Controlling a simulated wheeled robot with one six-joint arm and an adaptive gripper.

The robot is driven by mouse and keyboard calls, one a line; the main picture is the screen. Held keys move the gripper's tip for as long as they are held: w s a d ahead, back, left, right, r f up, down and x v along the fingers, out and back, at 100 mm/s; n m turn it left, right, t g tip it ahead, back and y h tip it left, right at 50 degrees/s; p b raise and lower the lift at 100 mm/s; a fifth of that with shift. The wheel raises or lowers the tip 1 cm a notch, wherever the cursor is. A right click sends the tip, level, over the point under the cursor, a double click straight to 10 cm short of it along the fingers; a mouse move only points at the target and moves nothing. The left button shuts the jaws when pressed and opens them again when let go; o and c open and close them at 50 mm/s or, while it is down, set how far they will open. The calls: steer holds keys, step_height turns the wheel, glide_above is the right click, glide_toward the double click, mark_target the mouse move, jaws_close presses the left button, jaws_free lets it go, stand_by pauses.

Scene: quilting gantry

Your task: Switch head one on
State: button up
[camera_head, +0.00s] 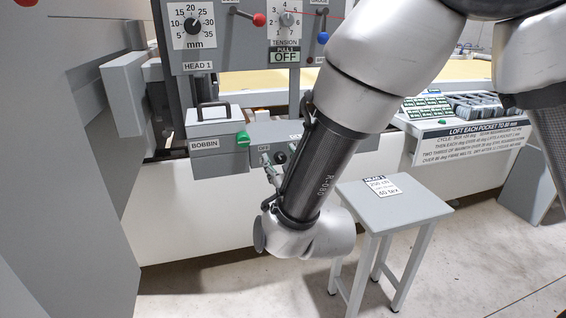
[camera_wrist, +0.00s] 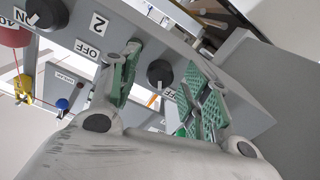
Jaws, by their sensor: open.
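In the wrist view a black round knob (camera_wrist: 160,73) sits on a grey switch box (camera_wrist: 240,105), with an OFF label (camera_wrist: 168,93) beside it. My gripper (camera_wrist: 160,66) is open, its green-padded fingers on either side of this knob; I cannot tell whether they touch it. No head number shows beside this knob. A second black knob (camera_wrist: 47,13) lies at upper left, near a "2" label (camera_wrist: 98,23). In the head view the HEAD 1 panel (camera_head: 232,45) has a display reading OFF (camera_head: 285,57). My arm hides much of the switch box (camera_head: 262,130) below it.
A grey bobbin box (camera_head: 215,128) with a handle and green tab stands left of the switch box. Red (camera_head: 259,20) and blue (camera_head: 323,38) knobbed levers stick out of the panel. A grey stool (camera_head: 390,205) stands at lower right. A tall grey side panel (camera_head: 70,150) borders the left.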

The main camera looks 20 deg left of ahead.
steer(key=shift+c, duration=0.4)
steer(key=c, duration=1)
steer(key=shift+o, duration=0.2)
steer(key=shift+m, duration=0.5)
steer(key=m, duration=0.5)
steer(key=shift+m, duration=0.3)
steer(key=m, duration=0.5)
steer(key=shift+m, duration=0.3)
steer(key=o, duration=1)
